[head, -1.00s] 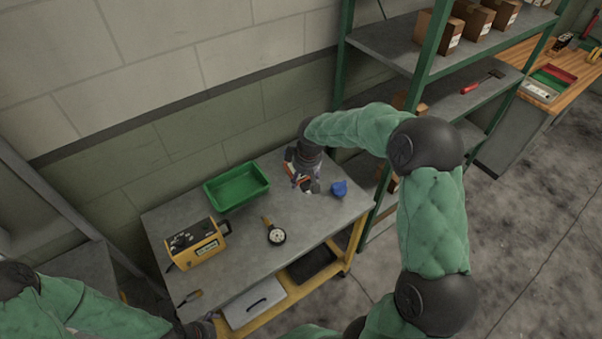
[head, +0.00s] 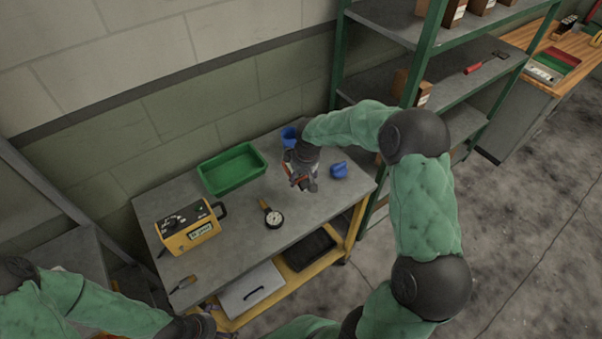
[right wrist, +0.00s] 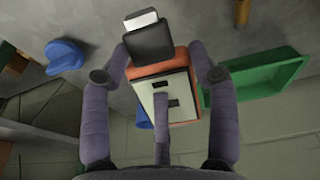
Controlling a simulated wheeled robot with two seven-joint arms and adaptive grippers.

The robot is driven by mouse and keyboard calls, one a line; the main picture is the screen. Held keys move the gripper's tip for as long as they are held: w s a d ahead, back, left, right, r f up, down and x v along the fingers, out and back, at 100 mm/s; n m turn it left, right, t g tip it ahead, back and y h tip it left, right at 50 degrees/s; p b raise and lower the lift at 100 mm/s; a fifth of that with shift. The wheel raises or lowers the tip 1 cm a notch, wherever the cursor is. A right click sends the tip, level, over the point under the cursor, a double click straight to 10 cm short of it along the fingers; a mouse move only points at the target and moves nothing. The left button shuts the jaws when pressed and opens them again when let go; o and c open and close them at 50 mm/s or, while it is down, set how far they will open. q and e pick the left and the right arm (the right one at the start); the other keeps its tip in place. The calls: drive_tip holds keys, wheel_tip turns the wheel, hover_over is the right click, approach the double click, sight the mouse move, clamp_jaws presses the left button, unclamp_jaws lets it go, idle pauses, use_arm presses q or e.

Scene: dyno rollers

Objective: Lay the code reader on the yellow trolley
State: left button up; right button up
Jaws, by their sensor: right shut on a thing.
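The code reader (right wrist: 160,90), orange and white with a dark head, is between the fingers of my right gripper (right wrist: 160,75). In the head view the right gripper (head: 302,178) holds the code reader (head: 299,181) over the right part of the yellow trolley (head: 235,238), which has a grey top and a yellow lower frame. I cannot tell whether the reader touches the top. My left gripper (head: 207,322) is low at the trolley's front left corner, and its fingers are too unclear to read.
On the top are a green bin (head: 232,168), a yellow meter (head: 190,229), a round gauge (head: 274,217), a small handled tool (head: 183,284) and a blue object (head: 338,170). A blue cup (head: 289,137) stands behind the right gripper. Front middle-right is bare. A green-framed shelf (head: 424,55) stands to the right.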

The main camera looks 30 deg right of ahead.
sight(304, 181)
drive_tip(key=shift+s+b+x, duration=0.3)
drive_tip(key=shift+b+x, duration=0.65)
drive_tip(key=shift+x, duration=0.45)
drive_tip(key=shift+s+b+x, duration=0.3)
drive_tip(key=shift+b+x, duration=0.6)
drive_tip(key=shift+x, duration=0.45)
drive_tip(key=shift+s+b+x, duration=0.25)
drive_tip(key=shift+b+x, duration=0.7)
drive_tip(key=shift+x, duration=0.45)
drive_tip(key=shift+d+f, duration=0.1)
drive_tip(key=shift+f, duration=0.1)
drive_tip(key=o, duration=1.8)
drive_tip(key=shift+r, duration=0.1)
drive_tip(key=v, duration=1.2)
